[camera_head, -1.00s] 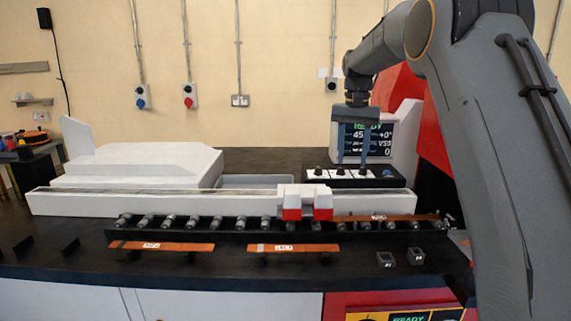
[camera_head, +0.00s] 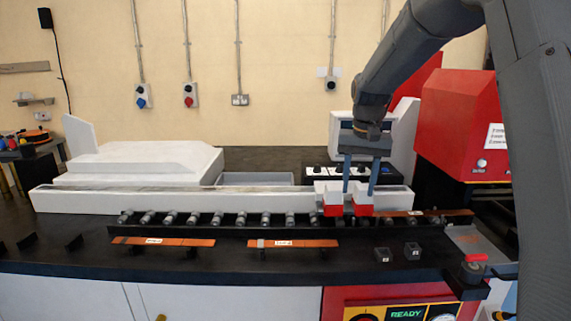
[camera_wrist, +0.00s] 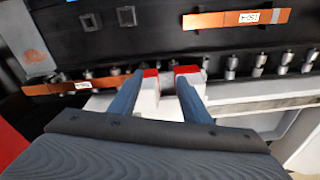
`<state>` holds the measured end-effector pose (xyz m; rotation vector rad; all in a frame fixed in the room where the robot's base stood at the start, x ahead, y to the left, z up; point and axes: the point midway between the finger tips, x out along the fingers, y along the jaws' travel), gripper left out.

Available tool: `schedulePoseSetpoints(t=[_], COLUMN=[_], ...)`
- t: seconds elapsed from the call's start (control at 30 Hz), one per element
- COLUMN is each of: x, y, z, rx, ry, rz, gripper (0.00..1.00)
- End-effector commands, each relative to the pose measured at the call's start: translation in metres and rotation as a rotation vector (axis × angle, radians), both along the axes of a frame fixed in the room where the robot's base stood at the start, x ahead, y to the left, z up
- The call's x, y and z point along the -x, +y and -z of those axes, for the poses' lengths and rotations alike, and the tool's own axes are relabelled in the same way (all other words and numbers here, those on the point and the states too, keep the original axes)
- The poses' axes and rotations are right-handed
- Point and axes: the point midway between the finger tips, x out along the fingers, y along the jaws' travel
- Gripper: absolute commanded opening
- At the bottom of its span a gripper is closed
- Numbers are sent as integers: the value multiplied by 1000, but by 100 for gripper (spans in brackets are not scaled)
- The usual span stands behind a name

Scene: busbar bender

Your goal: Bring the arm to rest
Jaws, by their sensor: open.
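My gripper (camera_head: 360,176) is open, its two blue fingers pointing down at the white-and-red stop block (camera_head: 344,197) on the white rail. In the wrist view the gripper (camera_wrist: 160,92) has its fingers on either side of the stop block (camera_wrist: 150,95). I cannot tell whether they touch it. My arm reaches in from the upper right in the head view.
Copper bars (camera_head: 163,241) and (camera_head: 293,243) lie in front of the roller track (camera_head: 243,220). Another bar (camera_head: 430,213) lies at the track's right end, near the red machine (camera_head: 465,125). Two small dark blocks (camera_head: 412,251) sit on the front counter. A control panel stands behind the gripper.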

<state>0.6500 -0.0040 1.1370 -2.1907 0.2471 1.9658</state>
Motion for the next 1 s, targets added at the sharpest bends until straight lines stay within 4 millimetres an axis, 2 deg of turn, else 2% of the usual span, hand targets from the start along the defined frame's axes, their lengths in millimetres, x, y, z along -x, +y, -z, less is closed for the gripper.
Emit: schedulePoseSetpoints(t=[0.03, 0.17, 0.4, 0.5, 0.6, 0.7, 1.0], x=[39, 92, 200, 237, 263, 276, 279], y=[3, 4, 3, 4, 4, 4, 4], z=[31, 60, 110, 126, 136, 141, 142], rx=[1, 6, 18, 22, 25, 27, 27], ry=[64, 43, 8, -4, -12, -16, -17], rz=[-29, -87, -182, -214, -236, -247, -249], gripper=[43, 43, 43, 43, 43, 43, 43])
